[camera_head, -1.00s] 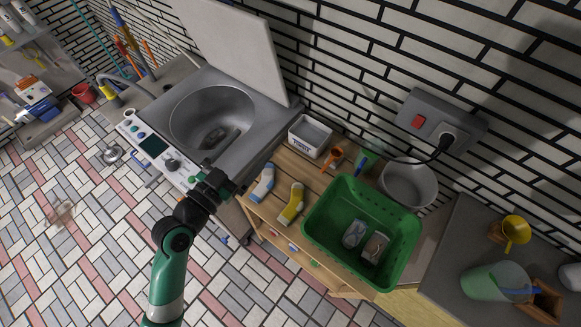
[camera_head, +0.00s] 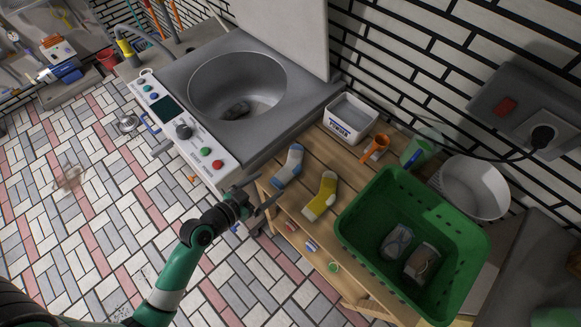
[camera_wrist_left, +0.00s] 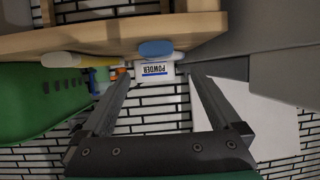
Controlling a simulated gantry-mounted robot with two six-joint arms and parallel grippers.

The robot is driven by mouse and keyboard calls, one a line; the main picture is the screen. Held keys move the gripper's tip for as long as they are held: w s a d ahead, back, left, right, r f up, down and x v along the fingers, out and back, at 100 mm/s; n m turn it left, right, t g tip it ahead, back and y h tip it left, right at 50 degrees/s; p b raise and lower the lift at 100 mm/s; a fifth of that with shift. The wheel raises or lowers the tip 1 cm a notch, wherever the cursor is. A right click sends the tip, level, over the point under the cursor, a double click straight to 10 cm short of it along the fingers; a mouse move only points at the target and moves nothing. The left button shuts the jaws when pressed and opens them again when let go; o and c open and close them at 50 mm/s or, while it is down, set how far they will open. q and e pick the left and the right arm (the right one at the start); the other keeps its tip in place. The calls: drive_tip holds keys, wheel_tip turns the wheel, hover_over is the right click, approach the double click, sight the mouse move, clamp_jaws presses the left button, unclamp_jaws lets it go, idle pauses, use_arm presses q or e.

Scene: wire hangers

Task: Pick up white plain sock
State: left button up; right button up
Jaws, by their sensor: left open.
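I cannot make out a plain white sock for certain. A grey-blue and white sock (camera_head: 288,166) and a yellow sock with pale ends (camera_head: 320,196) lie side by side on the wooden shelf top (camera_head: 306,172). Two greyish patterned items (camera_head: 397,242) (camera_head: 421,262) lie in the green basket (camera_head: 364,192). A dark grey item (camera_head: 237,110) lies in the washer drum (camera_head: 220,78). My left gripper (camera_head: 262,193) is open and empty by the shelf's front left corner, just short of the blue sock. The left wrist view shows its spread fingers (camera_wrist_left: 160,78) with nothing between them. My right gripper is out of view.
The washer's control panel (camera_head: 185,130) stands left of the shelf. The floor in front is mostly clear.

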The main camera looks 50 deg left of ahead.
sight(284, 174)
use_arm(q)
drive_tip(key=x, duration=0.2)
drive_tip(key=shift+w+a, duration=0.1)
drive_tip(key=shift+w, duration=0.25)
drive_tip(key=b+x, duration=0.1)
drive_tip(key=x, duration=0.3)
drive_tip(key=shift+w+d+f+b, duration=0.1)
drive_tip(key=shift+d+f+b, duration=0.1)
drive_tip(key=shift+f+b, duration=0.1)
drive_tip(key=shift+w, duration=0.45)
drive_tip(key=shift+s, duration=0.1)
drive_tip(key=shift+c, duration=0.3)
